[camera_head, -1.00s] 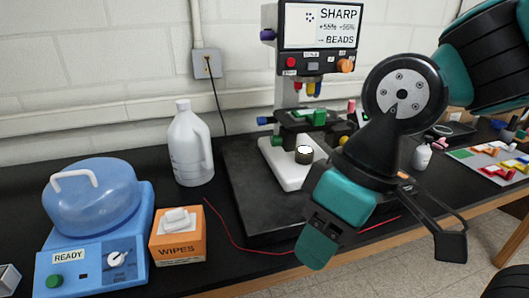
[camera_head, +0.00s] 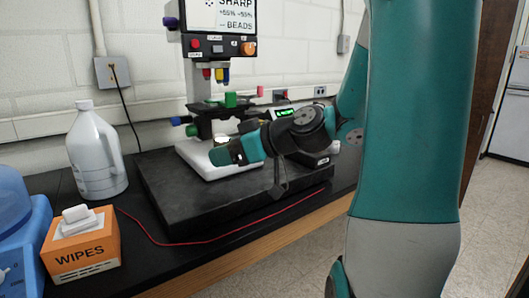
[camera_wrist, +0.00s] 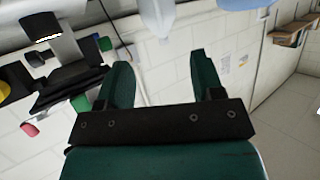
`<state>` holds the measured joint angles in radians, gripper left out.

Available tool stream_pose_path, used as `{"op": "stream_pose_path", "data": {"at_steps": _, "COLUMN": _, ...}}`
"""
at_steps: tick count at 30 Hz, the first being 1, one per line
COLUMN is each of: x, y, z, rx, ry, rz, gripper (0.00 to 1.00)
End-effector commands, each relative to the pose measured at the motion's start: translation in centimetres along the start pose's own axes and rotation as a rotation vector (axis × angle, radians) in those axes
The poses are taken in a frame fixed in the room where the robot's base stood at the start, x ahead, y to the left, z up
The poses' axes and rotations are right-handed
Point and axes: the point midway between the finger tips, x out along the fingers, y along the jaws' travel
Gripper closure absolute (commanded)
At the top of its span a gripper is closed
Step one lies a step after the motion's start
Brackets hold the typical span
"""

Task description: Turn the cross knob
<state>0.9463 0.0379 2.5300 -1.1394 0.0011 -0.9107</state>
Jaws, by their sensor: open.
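The microscope (camera_head: 197,105) stands on a dark slab and carries several colored knobs. They include a purple knob (camera_head: 170,23), a blue knob (camera_head: 176,121), a green knob (camera_head: 191,131) and an orange knob (camera_head: 249,48) on its screen panel. I cannot tell for sure which one is the cross knob. My gripper (camera_head: 222,152) is in front of the microscope's white base, pointing left. In the wrist view my gripper (camera_wrist: 158,62) is open with nothing between its two green fingers. Part of the microscope shows at the left there, tilted.
A white jug (camera_head: 95,155) and an orange wipes box (camera_head: 82,245) stand left of the slab (camera_head: 205,205). A blue machine (camera_head: 22,240) is cut off at the left edge. A red cord (camera_head: 190,243) runs along the bench front. Open floor lies at the right.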

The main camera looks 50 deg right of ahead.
Motion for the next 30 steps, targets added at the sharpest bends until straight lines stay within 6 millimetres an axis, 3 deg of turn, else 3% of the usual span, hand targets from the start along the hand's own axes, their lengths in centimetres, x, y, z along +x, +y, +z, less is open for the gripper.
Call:
{"op": "stream_pose_path", "data": {"at_steps": 1, "x": -1.1, "y": 3.7, "z": 2.4, "rx": -0.003, "ry": 0.069, "rz": 0.115, "gripper": 0.39}}
{"op": "stream_pose_path", "data": {"at_steps": 3, "x": -3.5, "y": 7.5, "z": 3.3, "rx": -0.031, "ry": 0.151, "rz": 0.254, "gripper": 0.39}}
{"op": "stream_pose_path", "data": {"at_steps": 6, "x": -7.2, "y": 11.5, "z": 4.5, "rx": -0.069, "ry": 0.232, "rz": 0.428, "gripper": 0.39}}
{"op": "stream_pose_path", "data": {"at_steps": 9, "x": -10.1, "y": 13.9, "z": 5.4, "rx": -0.095, "ry": 0.277, "rz": 0.552, "gripper": 0.39}}
{"op": "stream_pose_path", "data": {"at_steps": 13, "x": -11.8, "y": 15.2, "z": 5.7, "rx": -0.115, "ry": 0.299, "rz": 0.628, "gripper": 0.39}}
{"op": "stream_pose_path", "data": {"at_steps": 19, "x": -10.4, "y": 16.6, "z": 4.7, "rx": -0.119, "ry": 0.302, "rz": 0.632, "gripper": 0.39}}
{"op": "stream_pose_path", "data": {"at_steps": 30, "x": -3.9, "y": 21.3, "z": 1.8, "rx": -0.118, "ry": 0.3, "rz": 0.63, "gripper": 0.39}}
